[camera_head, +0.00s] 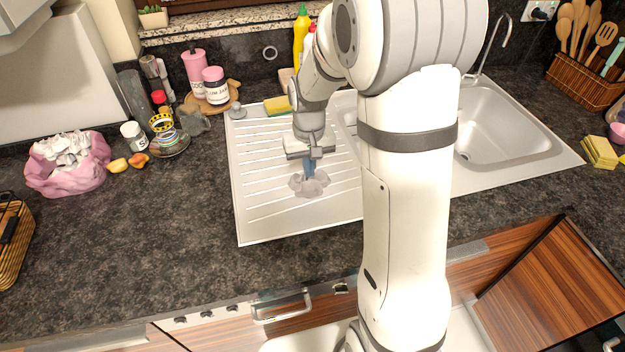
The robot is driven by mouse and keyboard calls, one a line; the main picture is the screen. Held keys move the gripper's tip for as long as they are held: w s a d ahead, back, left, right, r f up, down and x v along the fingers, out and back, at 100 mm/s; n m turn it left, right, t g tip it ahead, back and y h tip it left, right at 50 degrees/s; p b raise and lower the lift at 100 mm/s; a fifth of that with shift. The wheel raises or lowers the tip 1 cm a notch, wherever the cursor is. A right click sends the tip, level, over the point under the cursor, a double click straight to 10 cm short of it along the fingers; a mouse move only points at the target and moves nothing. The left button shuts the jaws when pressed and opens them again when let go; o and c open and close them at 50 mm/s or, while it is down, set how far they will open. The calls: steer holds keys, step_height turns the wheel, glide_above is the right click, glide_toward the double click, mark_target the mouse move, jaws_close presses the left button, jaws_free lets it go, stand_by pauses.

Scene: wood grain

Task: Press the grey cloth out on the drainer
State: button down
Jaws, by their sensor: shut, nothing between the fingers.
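The grey cloth (309,187) lies crumpled on the ribbed metal drainer (262,208), left of the sink. My gripper (309,174) points down at the cloth's far part, with its bluish fingers shut and nothing between them. The fingertips look to be at or just above the cloth; I cannot tell whether they touch. The fingers hide a little of the cloth, and my arm covers the drainer's right part.
A yellow sponge (278,105) sits at the drainer's back edge. The sink basin (505,130) is at the right. The drainer's front left is clear.

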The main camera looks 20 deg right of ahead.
steer(key=shift+s+f, duration=0.1)
steer(key=shift+f, duration=0.1)
steer(key=shift+r+p, duration=0.55)
steer(key=shift+r, duration=0.25)
steer(key=shift+r+p, duration=1.45)
steer(key=shift+r, duration=0.85)
steer(key=shift+r, duration=0.3)
steer(key=s+r+t, duration=0.1)
steer(key=s+r, duration=0.4)
steer(key=s, duration=0.5)
steer(key=s+r+t, duration=0.2)
steer(key=s+r, duration=0.4)
steer(key=s, duration=0.4)
steer(key=shift+d, duration=0.3)
